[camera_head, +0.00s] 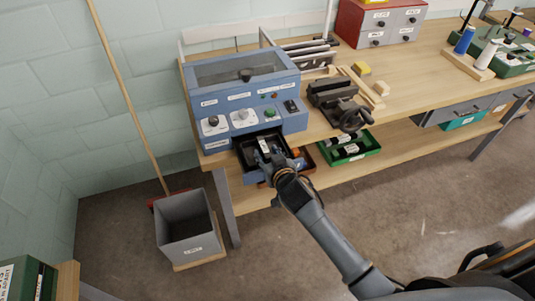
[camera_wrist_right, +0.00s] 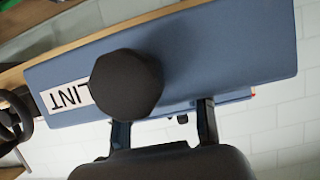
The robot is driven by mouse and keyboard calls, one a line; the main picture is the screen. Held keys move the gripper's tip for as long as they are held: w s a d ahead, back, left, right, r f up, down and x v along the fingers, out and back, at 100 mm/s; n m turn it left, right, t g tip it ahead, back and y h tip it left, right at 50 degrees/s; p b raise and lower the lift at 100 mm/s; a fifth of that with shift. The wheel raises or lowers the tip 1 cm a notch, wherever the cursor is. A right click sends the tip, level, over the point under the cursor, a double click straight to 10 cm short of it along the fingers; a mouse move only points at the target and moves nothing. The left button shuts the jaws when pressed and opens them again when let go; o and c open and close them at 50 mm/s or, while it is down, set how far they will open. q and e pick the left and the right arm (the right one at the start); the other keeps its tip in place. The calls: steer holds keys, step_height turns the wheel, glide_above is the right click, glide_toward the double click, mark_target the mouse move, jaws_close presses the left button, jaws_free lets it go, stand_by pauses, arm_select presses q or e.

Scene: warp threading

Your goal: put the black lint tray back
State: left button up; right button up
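A blue drawer front (camera_wrist_right: 220,50) marked LINT, with a round black knob (camera_wrist_right: 127,85), fills much of the right wrist view. In the head view, a dark open tray (camera_head: 250,152) sticks out below the front of the blue machine (camera_head: 240,92). A white-labelled item shows in it, and its right part is partly hidden by my gripper. My right gripper (camera_head: 282,168) is at the tray's front right. In the wrist view its two fingers (camera_wrist_right: 165,125) are apart, close to the drawer front. The knob is not clearly between them. My left gripper is not in view.
A green bin (camera_head: 365,150) with dark bottles is on the lower shelf, right of the tray. A black vise (camera_head: 335,100) stands on the wooden bench right of the machine. A grey bin (camera_head: 187,225) and a broom (camera_head: 130,95) are at the left.

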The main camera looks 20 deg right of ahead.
steer(key=shift+r, duration=0.15)
steer(key=shift+s+r, duration=0.1)
steer(key=shift+s, duration=0.35)
steer(key=b+v, duration=0.1)
steer(key=v, duration=1)
steer(key=shift+r, duration=0.1)
